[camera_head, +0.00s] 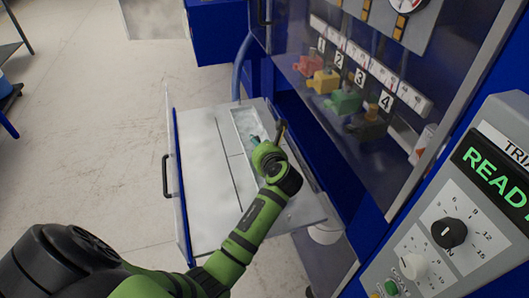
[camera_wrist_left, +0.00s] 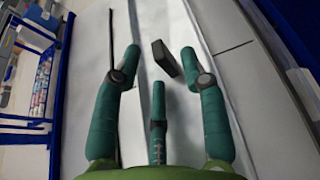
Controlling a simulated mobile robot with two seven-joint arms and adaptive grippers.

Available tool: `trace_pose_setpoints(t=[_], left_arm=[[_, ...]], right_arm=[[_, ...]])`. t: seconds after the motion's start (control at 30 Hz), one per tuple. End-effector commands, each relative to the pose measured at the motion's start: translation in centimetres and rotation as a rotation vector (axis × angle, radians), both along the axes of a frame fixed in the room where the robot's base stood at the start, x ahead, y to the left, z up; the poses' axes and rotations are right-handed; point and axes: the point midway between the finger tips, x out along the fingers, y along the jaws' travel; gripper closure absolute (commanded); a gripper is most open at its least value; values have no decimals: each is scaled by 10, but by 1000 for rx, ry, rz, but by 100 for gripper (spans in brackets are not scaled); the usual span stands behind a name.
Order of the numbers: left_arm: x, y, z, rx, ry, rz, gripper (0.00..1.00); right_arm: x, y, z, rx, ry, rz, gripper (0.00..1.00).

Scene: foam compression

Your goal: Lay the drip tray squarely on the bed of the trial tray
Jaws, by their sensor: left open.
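The trial tray appears to be the pulled-out drawer with a flat, pale, seamed bed (camera_head: 206,187). A narrow, shallow pale tray with a raised rim (camera_head: 239,127), probably the drip tray, lies along its cabinet side. My left gripper (camera_head: 257,139) is over this narrow tray, partly hidden by its own wrist. In the left wrist view the gripper (camera_wrist_left: 161,62) has its teal fingers spread. A dark grey block (camera_wrist_left: 158,56) shows between and beyond the fingertips, with no clear contact. Whether it belongs to the narrow tray I cannot tell. My right gripper is not in view.
The drawer has a clear front panel with a dark handle (camera_head: 166,176). The blue cabinet with numbered coloured valves (camera_head: 343,101) stands close on the right. A control box reading READY (camera_head: 470,210) is at lower right. Open floor (camera_head: 90,130) lies left.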

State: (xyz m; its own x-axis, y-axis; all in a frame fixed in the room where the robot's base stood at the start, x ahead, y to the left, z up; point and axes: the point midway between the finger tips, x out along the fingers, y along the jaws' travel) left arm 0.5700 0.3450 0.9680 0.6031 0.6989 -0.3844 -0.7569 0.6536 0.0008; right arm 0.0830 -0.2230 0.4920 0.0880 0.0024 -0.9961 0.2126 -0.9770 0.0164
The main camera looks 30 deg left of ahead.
Motion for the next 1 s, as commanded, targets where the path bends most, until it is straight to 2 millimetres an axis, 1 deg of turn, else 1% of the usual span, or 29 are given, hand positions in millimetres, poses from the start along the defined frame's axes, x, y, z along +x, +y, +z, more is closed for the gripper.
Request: trace_pose_setpoints(t=[0.3,0.5,0.67,1.0], left_arm=[[-41,-48,25,-3,-2,-2,57],[-59,-69,37,-1,-1,1,57],[-65,-75,42,-1,-3,1,57],[-65,-75,42,0,-2,2,57]], right_arm=[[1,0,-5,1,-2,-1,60],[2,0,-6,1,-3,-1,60],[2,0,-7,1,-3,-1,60],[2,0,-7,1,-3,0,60]])
